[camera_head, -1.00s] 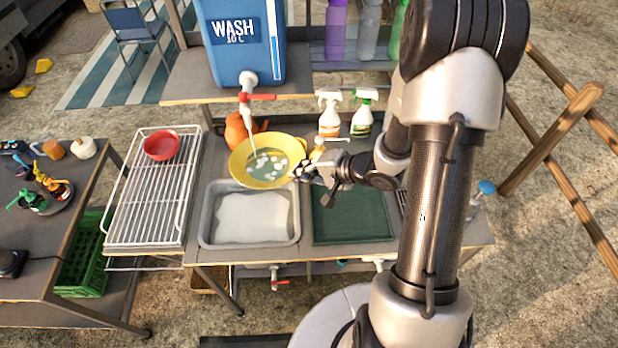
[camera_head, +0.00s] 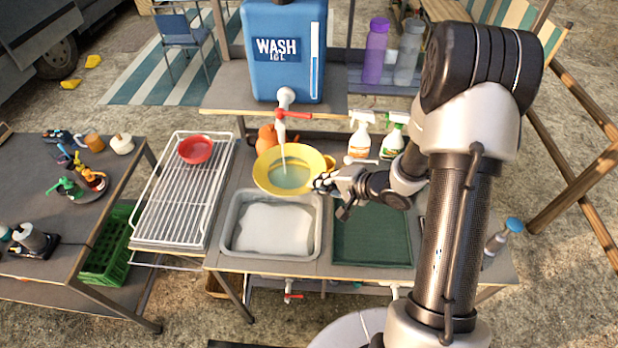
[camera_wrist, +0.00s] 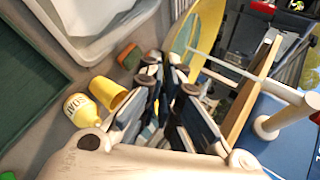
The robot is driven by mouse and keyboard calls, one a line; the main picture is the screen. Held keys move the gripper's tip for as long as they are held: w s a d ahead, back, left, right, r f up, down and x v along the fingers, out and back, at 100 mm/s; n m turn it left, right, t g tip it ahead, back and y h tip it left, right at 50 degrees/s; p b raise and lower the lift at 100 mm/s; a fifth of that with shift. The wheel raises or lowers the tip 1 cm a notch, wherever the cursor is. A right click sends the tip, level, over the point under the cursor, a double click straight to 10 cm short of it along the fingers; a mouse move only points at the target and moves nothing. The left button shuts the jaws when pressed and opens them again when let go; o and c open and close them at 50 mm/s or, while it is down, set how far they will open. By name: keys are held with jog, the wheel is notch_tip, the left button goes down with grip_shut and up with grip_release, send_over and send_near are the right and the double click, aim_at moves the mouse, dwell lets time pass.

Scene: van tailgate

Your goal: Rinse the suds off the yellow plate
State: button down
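The yellow plate (camera_head: 264,181) is tilted above the back of the wash basin (camera_head: 229,240), under the red-handled tap (camera_head: 289,114) of the blue wash tank (camera_head: 262,75). A thin stream of water (camera_head: 283,154) falls onto its face. No white suds clumps show on it now; its middle looks grey-green. My gripper (camera_head: 322,184) is shut on the plate's right rim. In the wrist view the fingers (camera_wrist: 164,68) meet the edge of the plate (camera_wrist: 208,28), most of which is cut off or hidden.
White suds fill the basin. A drying rack (camera_head: 172,212) with a red bowl (camera_head: 196,149) stands left, mostly free. A green mat (camera_head: 372,238) lies right. Spray bottles (camera_head: 361,137) stand behind. A yellow cup (camera_wrist: 107,92), soap bottle (camera_wrist: 81,108) and sponge (camera_wrist: 128,55) are near my gripper.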

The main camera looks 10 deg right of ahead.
jog(key=s+d+p, duration=0.2)
jog(key=s+d, duration=0.1)
jog(key=s, duration=0.4)
jog(key=shift+s, duration=0.25)
dwell(0.4)
jog(key=shift+r, duration=0.1)
dwell(1.0)
jog(key=s+d+r+p, duration=0.1)
jog(key=s+r+p, duration=0.3)
jog(key=p, duration=0.2)
jog(key=shift+s+d, duration=0.35)
jog(key=shift+w+f, duration=0.1)
dwell(0.4)
